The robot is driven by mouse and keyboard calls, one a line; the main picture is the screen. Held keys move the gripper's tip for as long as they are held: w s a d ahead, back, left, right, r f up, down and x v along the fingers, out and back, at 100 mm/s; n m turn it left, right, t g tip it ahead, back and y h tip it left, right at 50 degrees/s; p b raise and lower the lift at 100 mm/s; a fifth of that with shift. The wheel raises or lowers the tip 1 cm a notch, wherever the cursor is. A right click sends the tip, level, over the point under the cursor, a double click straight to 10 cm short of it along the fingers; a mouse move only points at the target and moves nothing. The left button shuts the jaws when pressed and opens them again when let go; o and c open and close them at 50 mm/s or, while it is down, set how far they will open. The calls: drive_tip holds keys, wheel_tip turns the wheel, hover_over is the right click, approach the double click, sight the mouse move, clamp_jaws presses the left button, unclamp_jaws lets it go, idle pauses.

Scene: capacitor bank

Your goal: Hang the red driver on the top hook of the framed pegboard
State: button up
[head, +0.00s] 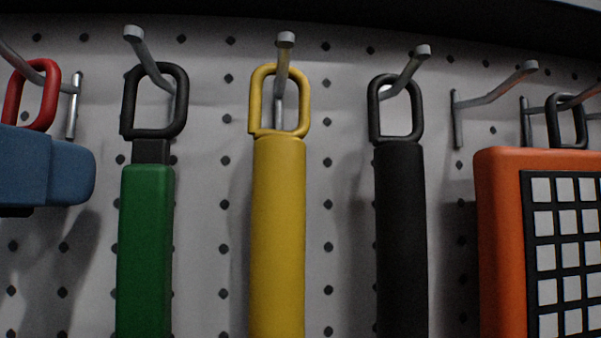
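A white pegboard (210,50) with dark holes fills the head view. Its hooks stand in a row near the top. One grey hook (497,84), right of the black-handled tool, is bare. I see no driver that is clearly red. A red loop (33,95) hangs on the hook at the far left, above a blue body (45,168). My gripper is not in view.
A green tool (146,250), a yellow tool (278,230) and a black tool (401,230) hang by loops on neighbouring hooks. An orange device (502,250) with a grid of pale keys hangs at the right. A dark band (400,15) runs along the top.

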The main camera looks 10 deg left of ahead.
drive_tip(key=o, duration=0.4)
